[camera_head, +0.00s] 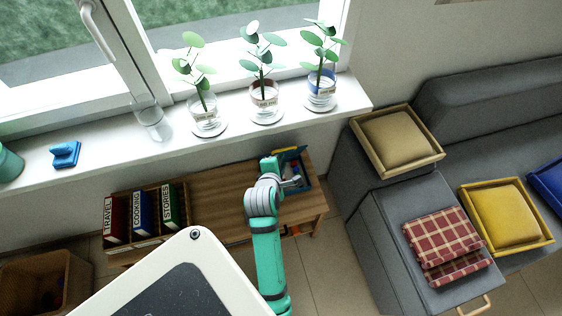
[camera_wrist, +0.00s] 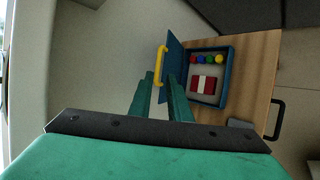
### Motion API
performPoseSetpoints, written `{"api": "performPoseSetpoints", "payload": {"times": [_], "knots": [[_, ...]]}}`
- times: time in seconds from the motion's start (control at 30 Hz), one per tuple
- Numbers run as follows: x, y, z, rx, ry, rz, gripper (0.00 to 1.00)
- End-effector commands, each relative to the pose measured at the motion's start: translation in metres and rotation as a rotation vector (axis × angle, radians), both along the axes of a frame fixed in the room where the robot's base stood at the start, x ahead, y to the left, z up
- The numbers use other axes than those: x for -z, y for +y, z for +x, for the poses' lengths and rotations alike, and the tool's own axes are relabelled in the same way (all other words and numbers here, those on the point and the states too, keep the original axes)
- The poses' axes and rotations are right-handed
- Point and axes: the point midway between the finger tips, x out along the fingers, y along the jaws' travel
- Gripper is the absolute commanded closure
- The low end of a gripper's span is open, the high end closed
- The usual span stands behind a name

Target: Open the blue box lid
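The blue box (camera_wrist: 225,88) stands on the wooden shelf top, and its inside is visible. Its blue lid (camera_wrist: 175,52) stands raised along the box's left side in the wrist view, with a yellow handle (camera_wrist: 159,65) on its outer face. In the head view the box (camera_head: 305,184) is at the shelf's right end, partly hidden by my arm. My gripper (camera_wrist: 161,80) is open, its two teal fingers apart near the lid. The handle's lower end shows between the fingertips; I cannot tell whether they touch it. Several coloured balls (camera_wrist: 207,59) and a red-and-white item (camera_wrist: 203,86) lie inside.
Three binders (camera_head: 142,212) stand at the left of the wooden shelf top (camera_head: 215,195); its middle is clear. The windowsill (camera_head: 230,128) above holds glass-potted plants. A grey sofa (camera_head: 375,215) stands right of the shelf.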

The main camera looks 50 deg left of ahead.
Motion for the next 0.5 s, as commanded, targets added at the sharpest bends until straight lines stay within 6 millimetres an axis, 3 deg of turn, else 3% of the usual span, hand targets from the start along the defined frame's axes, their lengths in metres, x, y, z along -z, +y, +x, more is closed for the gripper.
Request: {"api": "performPoseSetpoints", "payload": {"times": [0.17,0.5], "knots": [[0.003,-0.010,0.005,0.071,0.100,0.091,1.00],[0.001,-0.048,0.013,0.462,0.679,0.617,1.00]]}}
